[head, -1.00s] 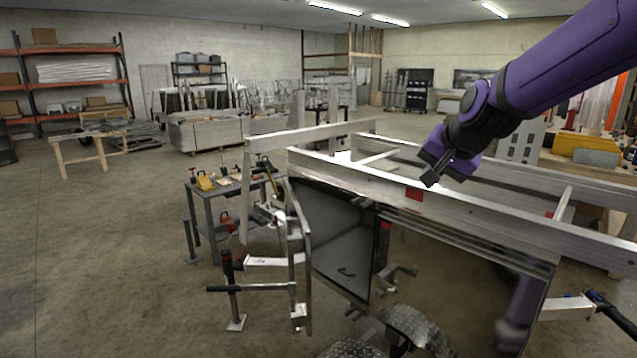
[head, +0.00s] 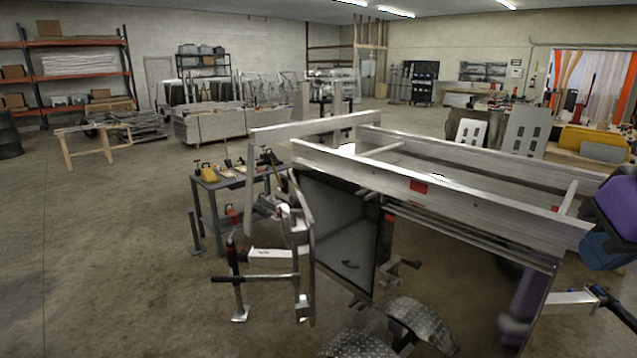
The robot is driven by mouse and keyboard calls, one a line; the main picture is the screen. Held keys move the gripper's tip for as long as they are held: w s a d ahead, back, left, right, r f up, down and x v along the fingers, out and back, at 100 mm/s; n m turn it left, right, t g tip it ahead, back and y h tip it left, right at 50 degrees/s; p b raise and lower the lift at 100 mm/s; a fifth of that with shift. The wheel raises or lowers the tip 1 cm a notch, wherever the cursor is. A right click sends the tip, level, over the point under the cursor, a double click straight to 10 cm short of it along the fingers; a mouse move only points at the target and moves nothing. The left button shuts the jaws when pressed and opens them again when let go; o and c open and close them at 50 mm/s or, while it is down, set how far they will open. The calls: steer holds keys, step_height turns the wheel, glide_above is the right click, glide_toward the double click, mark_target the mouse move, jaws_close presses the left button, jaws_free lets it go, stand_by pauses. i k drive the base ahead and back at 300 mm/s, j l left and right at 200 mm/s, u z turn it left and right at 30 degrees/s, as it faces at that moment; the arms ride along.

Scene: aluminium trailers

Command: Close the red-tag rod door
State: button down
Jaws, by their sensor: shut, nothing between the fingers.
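The red tag (head: 419,187) is on the side rail of the aluminium trailer frame. A smaller red mark (head: 389,217) is at the right edge of an open compartment (head: 345,246) beneath the rail. A narrow metal door (head: 304,240) stands swung out at the compartment's left side, seen nearly edge-on. Metal bars and a dark T-shaped handle (head: 254,278) are in front of it. I cannot tell which bar is the rod. My gripper's fingers are out of the picture; only a purple and dark part of my arm shows at the right edge, clear of the door.
A glossy panel (head: 460,275) continues right of the compartment, with checker-plate fenders (head: 420,322) below. A small grey tool table (head: 233,185) stands behind the door. A black-handled bar (head: 612,305) sticks out at lower right.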

mark_target(301, 224)
steer(key=j+u, duration=0.1)
steer(key=u, duration=0.4)
steer(key=i+j+u, duration=0.1)
steer(key=i, duration=0.25)
steer(key=i+j+u, duration=0.1)
steer(key=i+j, duration=0.15)
steer(key=i+j+u, duration=0.1)
steer(key=i, duration=0.35)
